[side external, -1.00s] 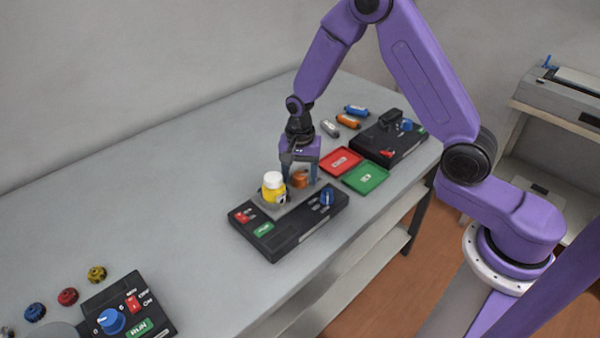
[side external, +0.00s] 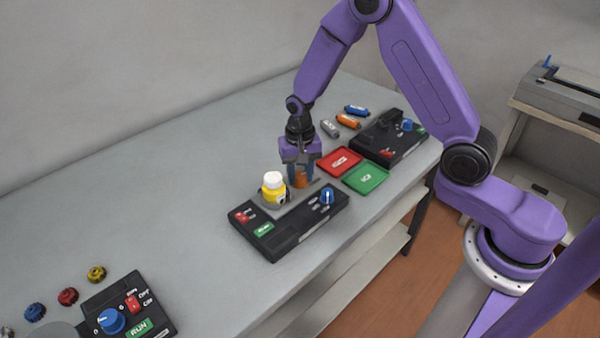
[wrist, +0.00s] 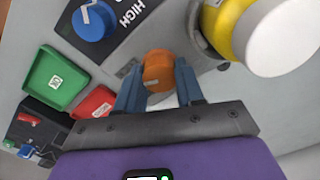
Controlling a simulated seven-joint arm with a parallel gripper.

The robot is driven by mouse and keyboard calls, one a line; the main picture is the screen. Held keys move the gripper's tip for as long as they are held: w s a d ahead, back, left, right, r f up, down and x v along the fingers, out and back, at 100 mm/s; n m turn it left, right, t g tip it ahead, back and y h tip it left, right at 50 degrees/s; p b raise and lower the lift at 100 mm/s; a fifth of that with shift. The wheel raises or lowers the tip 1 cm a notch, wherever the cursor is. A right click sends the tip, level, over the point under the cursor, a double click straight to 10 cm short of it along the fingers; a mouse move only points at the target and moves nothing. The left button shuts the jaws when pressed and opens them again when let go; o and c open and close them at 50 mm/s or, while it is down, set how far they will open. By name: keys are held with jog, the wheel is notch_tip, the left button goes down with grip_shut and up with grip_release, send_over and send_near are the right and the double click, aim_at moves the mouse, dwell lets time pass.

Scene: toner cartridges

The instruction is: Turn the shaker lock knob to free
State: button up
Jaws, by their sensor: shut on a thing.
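The shaker is a black control panel (side external: 285,236) with a grey platform at its back. An orange knob (side external: 300,181) on that platform, the likely lock knob, also shows in the wrist view (wrist: 158,68). My gripper (side external: 299,172) points down over it. In the wrist view the two blue fingers (wrist: 158,82) stand on either side of the knob, shut on it. A yellow jar with a white lid (side external: 273,190) stands upright on the platform, left of the knob. The knob's markings are not readable.
The panel also carries a blue dial (side external: 327,197) and a green button (side external: 264,229). A red tray (side external: 339,161) and a green tray (side external: 366,177) lie to the right. The table's left middle is clear.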

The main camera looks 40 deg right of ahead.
aim_at(300, 175)
jog(key=n, duration=1.3)
jog(key=shift+n, duration=0.3)
dwell(0.4)
jog(key=o, duration=1)
jog(key=shift+o, duration=0.2)
notch_tip(300, 175, up, 18)
jog(key=shift+f, duration=0.25)
